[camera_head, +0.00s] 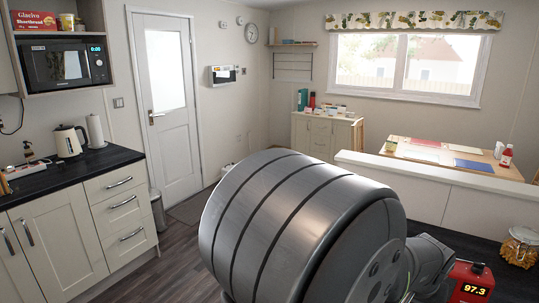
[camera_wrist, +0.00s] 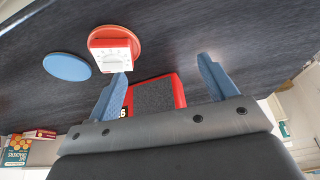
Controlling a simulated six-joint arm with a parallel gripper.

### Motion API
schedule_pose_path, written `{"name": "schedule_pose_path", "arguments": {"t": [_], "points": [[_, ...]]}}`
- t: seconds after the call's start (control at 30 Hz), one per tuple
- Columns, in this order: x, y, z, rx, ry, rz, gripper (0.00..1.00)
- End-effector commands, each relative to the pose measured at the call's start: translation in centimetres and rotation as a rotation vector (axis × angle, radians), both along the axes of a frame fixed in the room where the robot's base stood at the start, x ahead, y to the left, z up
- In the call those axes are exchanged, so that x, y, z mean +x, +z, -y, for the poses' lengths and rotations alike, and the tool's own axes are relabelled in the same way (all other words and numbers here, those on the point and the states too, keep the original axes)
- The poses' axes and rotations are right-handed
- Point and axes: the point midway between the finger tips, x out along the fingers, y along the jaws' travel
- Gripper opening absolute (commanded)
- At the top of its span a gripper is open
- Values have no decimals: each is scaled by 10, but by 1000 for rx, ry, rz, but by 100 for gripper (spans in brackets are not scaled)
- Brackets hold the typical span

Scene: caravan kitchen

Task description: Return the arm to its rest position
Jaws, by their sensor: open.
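My gripper (camera_wrist: 162,67) shows in the wrist view with its two blue-grey fingers spread wide apart. It is open, and nothing is held between the fingers. A red device with a dark grey top (camera_wrist: 154,96) shows behind and between the fingers, apart from them as far as I can tell. In the head view, my large grey arm link fills the lower middle. It hides much of the floor and counter behind it, and my gripper's fingers do not show there.
A red device reading 97.3 (camera_head: 470,284) and a glass jar (camera_head: 520,247) stand at lower right. The wrist view shows a dark counter (camera_wrist: 215,25), a blue disc (camera_wrist: 66,68) and a red-and-white dial device (camera_wrist: 113,55). A kettle (camera_head: 69,141) stands on the left counter.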

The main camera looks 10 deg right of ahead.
Motion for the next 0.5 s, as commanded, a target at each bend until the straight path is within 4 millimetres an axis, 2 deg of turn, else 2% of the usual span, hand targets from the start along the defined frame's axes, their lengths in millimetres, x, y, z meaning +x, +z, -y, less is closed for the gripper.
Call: {"name": "schedule_pose_path", "arguments": {"t": [0.1, 0.3, 0.5], "points": [[21, -13, -2, 2, 4, -1, 78], [48, -29, -5, 0, 1, 0, 78], [57, -41, -5, -1, 0, 1, 78]]}}
